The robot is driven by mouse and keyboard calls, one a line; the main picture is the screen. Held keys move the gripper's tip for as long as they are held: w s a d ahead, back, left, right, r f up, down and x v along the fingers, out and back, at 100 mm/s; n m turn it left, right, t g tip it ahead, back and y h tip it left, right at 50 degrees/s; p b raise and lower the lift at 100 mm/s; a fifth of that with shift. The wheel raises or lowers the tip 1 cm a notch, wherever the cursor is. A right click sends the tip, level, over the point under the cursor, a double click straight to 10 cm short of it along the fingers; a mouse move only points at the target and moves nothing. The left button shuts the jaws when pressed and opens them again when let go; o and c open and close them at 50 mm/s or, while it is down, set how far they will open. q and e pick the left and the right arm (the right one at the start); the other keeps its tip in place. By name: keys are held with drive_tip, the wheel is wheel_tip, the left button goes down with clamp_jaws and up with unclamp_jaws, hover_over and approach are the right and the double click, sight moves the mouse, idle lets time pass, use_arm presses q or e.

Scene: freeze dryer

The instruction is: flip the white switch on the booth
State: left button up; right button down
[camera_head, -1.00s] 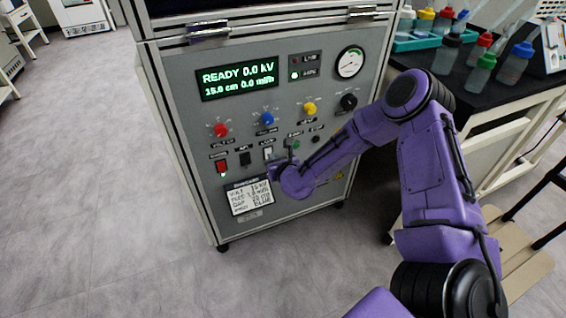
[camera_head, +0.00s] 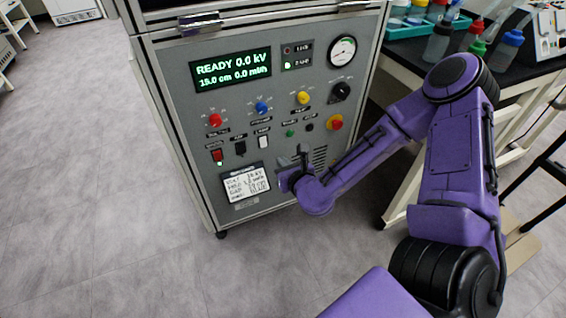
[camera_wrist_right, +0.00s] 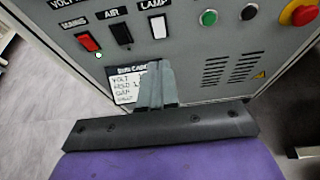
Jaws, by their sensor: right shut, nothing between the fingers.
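The booth (camera_head: 165,85) is a grey cabinet with a control panel on its front. The white switch (camera_head: 263,142) sits on the panel, at the right end of a row with a red switch (camera_head: 217,156) and a black switch (camera_head: 239,148). In the right wrist view the white switch (camera_wrist_right: 158,27) shows under a LAMP label. My right gripper (camera_wrist_right: 155,72) is shut and empty, below the white switch and in front of the panel. In the head view my right gripper (camera_head: 303,155) is right of and below the switch, apart from it. My left gripper is out of view.
Red, blue and yellow knobs, a display (camera_head: 231,70) and a gauge (camera_head: 342,51) are above the switches. A red emergency button (camera_head: 335,122) and small green button are to the right. A black-topped bench (camera_head: 400,60) with bottles stands at right. Left floor is clear.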

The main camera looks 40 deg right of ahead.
drive_tip(key=s+a+f+n+g, duration=0.3)
drive_tip(key=s+f+n+g, duration=0.1)
drive_tip(key=s+f+n, duration=0.55)
drive_tip(key=s+f+n+g, duration=0.3)
drive_tip(key=s+f+n, duration=0.2)
drive_tip(key=s+n, duration=0.4)
drive_tip(key=s+f+n+g, duration=0.3)
drive_tip(key=s+f+n, duration=0.2)
drive_tip(key=s+n, duration=0.4)
drive_tip(key=n, duration=0.4)
drive_tip(key=shift+d+h, duration=0.25)
drive_tip(key=shift+h, duration=0.05)
drive_tip(key=shift+s, duration=0.1)
